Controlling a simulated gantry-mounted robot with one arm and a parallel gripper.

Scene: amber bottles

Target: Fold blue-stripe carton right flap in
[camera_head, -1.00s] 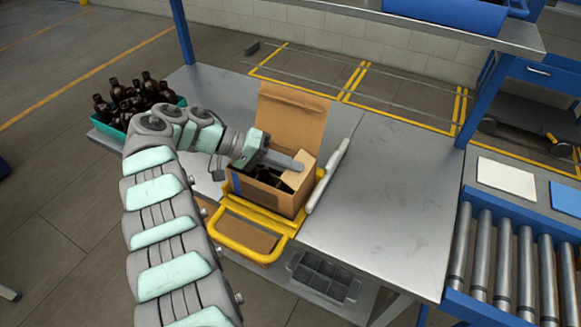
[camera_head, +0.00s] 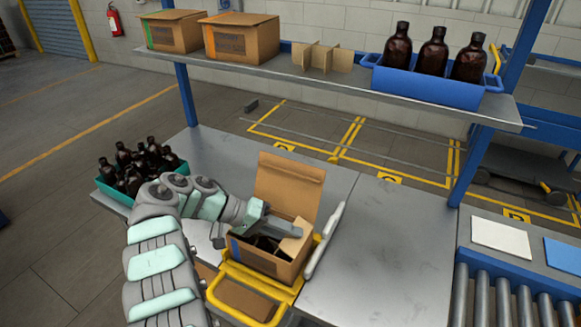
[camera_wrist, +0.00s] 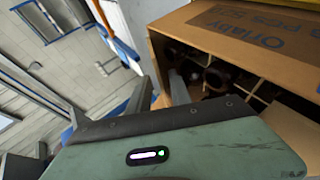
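The blue-stripe carton (camera_head: 262,262) stands on the bench in a yellow holder, its blue stripe at the front left corner. Its tall back flap (camera_head: 288,185) stands up. Its right flap (camera_head: 294,244) shows as a lighter panel sloping at the right side of the opening. My gripper (camera_head: 290,229) reaches over the opening from the left, its finger ends close to the right flap; I cannot tell if they touch. The wrist view shows the fingers (camera_wrist: 160,92) beside the opening, with dividers and dark bottles inside (camera_wrist: 215,78). Finger opening is unclear.
A white bar (camera_head: 325,240) stands along the holder's right side. Bare bench (camera_head: 375,240) lies further right. A teal crate of dark bottles (camera_head: 117,192) is at left. The shelf above holds two cartons (camera_head: 240,40), a divider (camera_head: 322,58) and a blue bin (camera_head: 425,87) with bottles.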

